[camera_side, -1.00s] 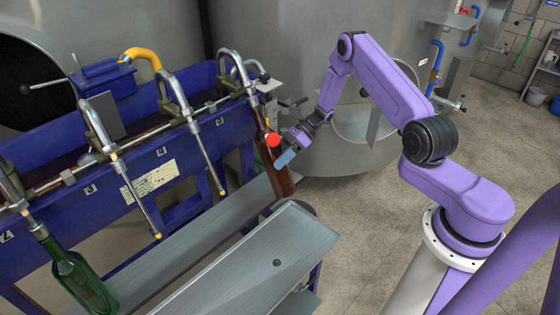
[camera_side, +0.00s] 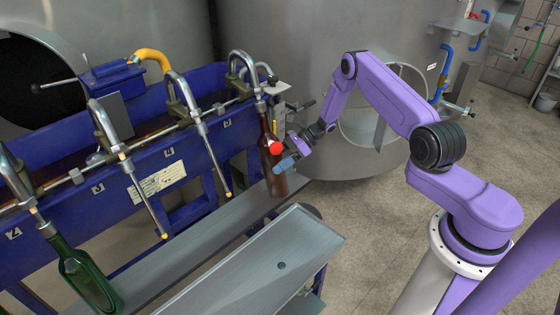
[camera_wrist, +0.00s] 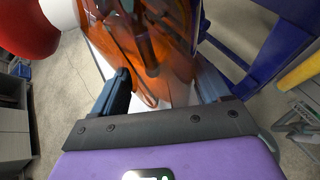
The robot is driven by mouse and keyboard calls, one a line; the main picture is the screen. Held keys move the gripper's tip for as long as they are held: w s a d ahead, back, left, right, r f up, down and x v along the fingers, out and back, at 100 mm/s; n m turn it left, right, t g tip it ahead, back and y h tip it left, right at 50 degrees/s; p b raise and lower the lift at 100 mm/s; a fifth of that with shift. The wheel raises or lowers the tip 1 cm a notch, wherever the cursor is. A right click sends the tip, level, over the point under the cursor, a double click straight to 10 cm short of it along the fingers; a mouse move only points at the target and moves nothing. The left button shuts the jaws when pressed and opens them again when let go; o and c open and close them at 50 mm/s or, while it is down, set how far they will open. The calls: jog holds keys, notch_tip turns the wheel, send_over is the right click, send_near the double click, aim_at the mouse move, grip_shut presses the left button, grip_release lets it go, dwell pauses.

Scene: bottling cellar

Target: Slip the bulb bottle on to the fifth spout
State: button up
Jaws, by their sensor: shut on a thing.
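My gripper (camera_side: 284,161) is shut on an amber-brown bottle (camera_side: 276,180), which shows close up as orange glass in the wrist view (camera_wrist: 180,40). The bottle is nearly upright, slightly tilted. Its neck is at the lower end of the rightmost visible spout (camera_side: 256,84), and no bare tube hangs beside it. Dark shapes show through the glass in the wrist view; I cannot tell whether they are the spout's tube. Two empty spouts, one middle (camera_side: 212,148) and one further left (camera_side: 142,195), hang with yellow tips. I cannot read the spout numbers surely.
A green bottle (camera_side: 85,275) hangs on the leftmost spout. A red ball (camera_side: 276,148) is beside my gripper. A grey shelf (camera_side: 190,245) runs below the spouts, with a metal tray (camera_side: 255,265) in front. A steel tank (camera_side: 300,60) stands behind.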

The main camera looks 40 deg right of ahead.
jog(key=shift+w+f+n+t, duration=0.2)
jog(key=shift+w+f, duration=0.1)
jog(key=shift+w, duration=0.25)
jog(key=shift+w+f+n+t, duration=0.1)
jog(key=shift+w+f+t, duration=0.15)
jog(key=shift+w, duration=0.3)
jog(key=shift+s+f, duration=0.15)
jog(key=shift+f, duration=0.8)
dwell(0.5)
jog(key=o, duration=1.4)
jog(key=s+d, duration=0.5)
jog(key=d, duration=0.6)
jog(key=shift+s+d, duration=0.25)
jog(key=shift+d, duration=0.15)
